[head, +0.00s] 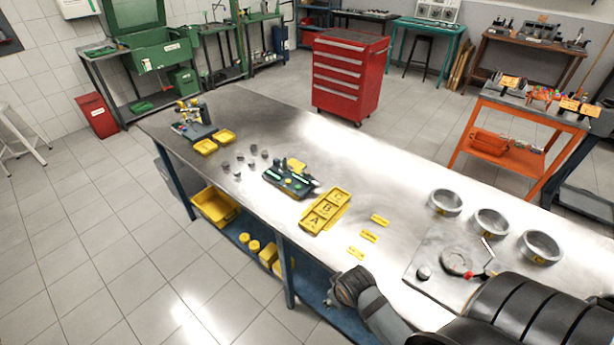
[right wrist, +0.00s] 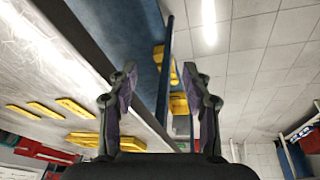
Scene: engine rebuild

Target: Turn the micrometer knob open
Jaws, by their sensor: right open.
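I cannot make out the micrometer or its knob for certain. A dark tray (head: 289,183) with small grey and green parts lies near the middle of the workbench, and a micrometer may be among them. My right gripper (head: 343,290) is at the bench's front edge, well apart from the tray. In the right wrist view my right gripper (right wrist: 162,88) shows two dark fingers spread apart with nothing between them. The bench edge, the lower shelf and the floor lie beyond them. My left gripper is not in view.
The steel workbench (head: 345,150) carries a yellow A-B-C tray (head: 325,211), yellow labels (head: 369,236), metal rings (head: 446,202) and a plate with a red-knobbed crank (head: 481,275). Yellow bins (head: 215,205) sit on the lower shelf. Bare bench lies behind the A-B-C tray.

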